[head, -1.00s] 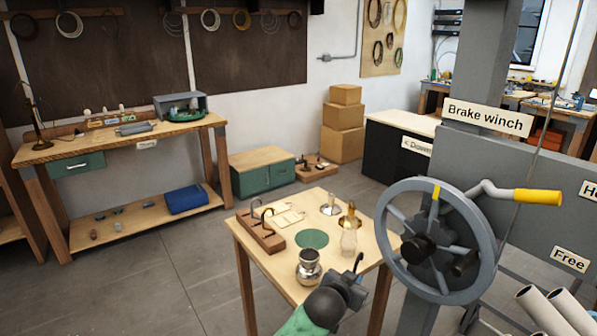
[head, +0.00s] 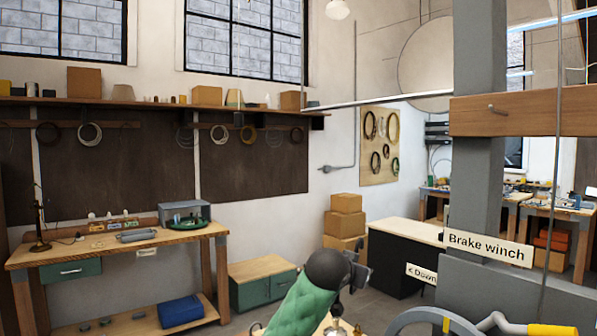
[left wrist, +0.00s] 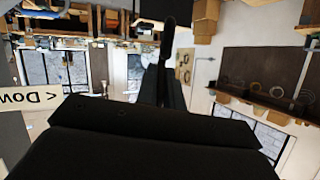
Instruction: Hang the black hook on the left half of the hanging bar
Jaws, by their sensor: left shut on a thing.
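My left gripper (head: 362,276) is at the lower middle of the head view, at the end of the green-sleeved arm. It is shut on a small dark thing, which I take to be the black hook (head: 355,256); its shape is hard to make out. In the left wrist view a slim black upright piece (left wrist: 169,38) stands beyond the dark gripper body. A thin pale bar (head: 380,101), which looks like the hanging bar, runs across the upper middle of the head view, well above the gripper. Nothing hangs on its left half. My right gripper is not in view.
A grey post (head: 479,60) with a wooden beam (head: 540,112) and the Brake winch sign (head: 487,249) stands at the right. The winch wheel (head: 430,318) shows at the bottom. A workbench (head: 110,247) stands at the left. The air between gripper and bar looks clear.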

